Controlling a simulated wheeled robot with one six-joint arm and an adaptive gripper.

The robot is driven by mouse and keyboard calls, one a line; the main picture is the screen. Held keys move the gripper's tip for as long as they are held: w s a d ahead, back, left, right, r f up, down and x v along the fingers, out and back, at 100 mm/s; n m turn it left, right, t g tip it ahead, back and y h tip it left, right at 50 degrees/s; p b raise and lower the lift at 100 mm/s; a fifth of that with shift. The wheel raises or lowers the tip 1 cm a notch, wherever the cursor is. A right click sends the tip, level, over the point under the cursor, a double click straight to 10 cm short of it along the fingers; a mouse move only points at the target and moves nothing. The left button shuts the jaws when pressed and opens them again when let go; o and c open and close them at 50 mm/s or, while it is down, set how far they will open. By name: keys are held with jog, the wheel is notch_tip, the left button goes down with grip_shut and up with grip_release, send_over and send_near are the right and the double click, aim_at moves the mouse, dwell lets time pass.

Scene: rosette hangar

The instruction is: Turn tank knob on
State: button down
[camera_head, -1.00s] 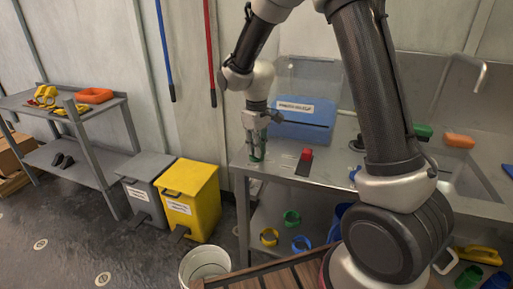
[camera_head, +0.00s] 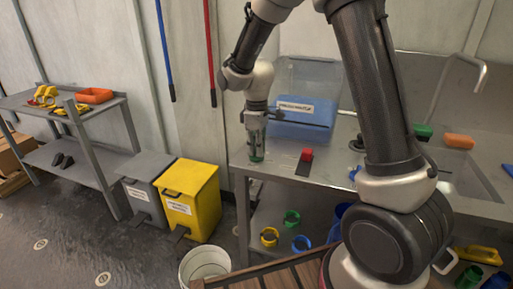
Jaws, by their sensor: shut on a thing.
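The tank (camera_head: 308,73) is a see-through box with blue in its lower part and a white label on its front. It stands on the metal counter against the wall. A small red block-like part (camera_head: 306,154) sits on the counter in front of it, on a dark strip; I cannot tell whether this is the tank's knob. My gripper (camera_head: 257,151) points down over the counter's left front corner, left of the red part and apart from it. It is shut on a small green thing (camera_head: 257,157), mostly hidden by the fingers.
Green and orange items (camera_head: 459,141) lie by the sink at the right. A yellow bin (camera_head: 190,200), a grey bin (camera_head: 146,190) and a white bucket (camera_head: 204,268) stand on the floor to the left.

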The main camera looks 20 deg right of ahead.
jog(key=c, duration=1.5)
grip_release()
jog(key=shift+r, duration=0.1)
notch_tip(320, 180, up, 12)
jog(key=shift+f, duration=0.1)
